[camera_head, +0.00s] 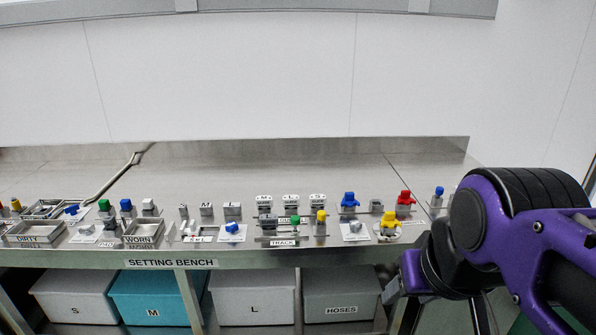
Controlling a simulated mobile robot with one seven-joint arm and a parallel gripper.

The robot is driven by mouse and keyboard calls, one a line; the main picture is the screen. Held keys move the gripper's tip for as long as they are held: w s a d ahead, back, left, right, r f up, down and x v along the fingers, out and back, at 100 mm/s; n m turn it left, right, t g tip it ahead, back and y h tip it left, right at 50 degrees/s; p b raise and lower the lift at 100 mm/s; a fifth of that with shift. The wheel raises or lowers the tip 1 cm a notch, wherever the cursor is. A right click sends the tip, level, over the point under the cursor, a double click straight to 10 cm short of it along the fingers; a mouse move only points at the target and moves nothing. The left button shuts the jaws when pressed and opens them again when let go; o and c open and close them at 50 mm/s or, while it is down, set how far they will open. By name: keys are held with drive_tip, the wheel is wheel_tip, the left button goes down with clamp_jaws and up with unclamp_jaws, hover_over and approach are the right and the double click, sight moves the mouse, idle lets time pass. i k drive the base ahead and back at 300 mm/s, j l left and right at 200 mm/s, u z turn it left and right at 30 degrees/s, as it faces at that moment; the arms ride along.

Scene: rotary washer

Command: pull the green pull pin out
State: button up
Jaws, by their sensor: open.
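A small green knob, which looks like the pull pin (295,219), sits on the metal track fixture labelled TRACK, near the middle front of the setting bench (240,170). It is small, and how deep it sits cannot be told. A second green-topped piece (104,205) stands farther left, by the WORN tray. My purple and black arm fills the lower right. My gripper (393,290) shows only in part at the arm's lower left end, in front of the bench edge, to the right of the green knob and well apart from it. It is open, with nothing seen in it.
A yellow knob (321,216) stands close right of the green one. Blue (349,201), red (405,198) and yellow (389,221) pieces stand farther right. DIRTY (34,240) and WORN (140,240) trays are at left. The bench's rear surface is clear. Labelled bins sit below.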

sight(296, 220)
drive_tip(key=i+j, duration=0.15)
drive_tip(key=j, duration=0.15)
drive_tip(key=i+j+z, duration=0.15)
drive_tip(key=j, duration=0.15)
drive_tip(key=i+j, duration=0.15)
drive_tip(key=j, duration=0.2)
drive_tip(key=i+j+z, duration=0.15)
drive_tip(key=j, duration=0.5)
drive_tip(key=i+z, duration=0.05)
drive_tip(key=i, duration=0.05)
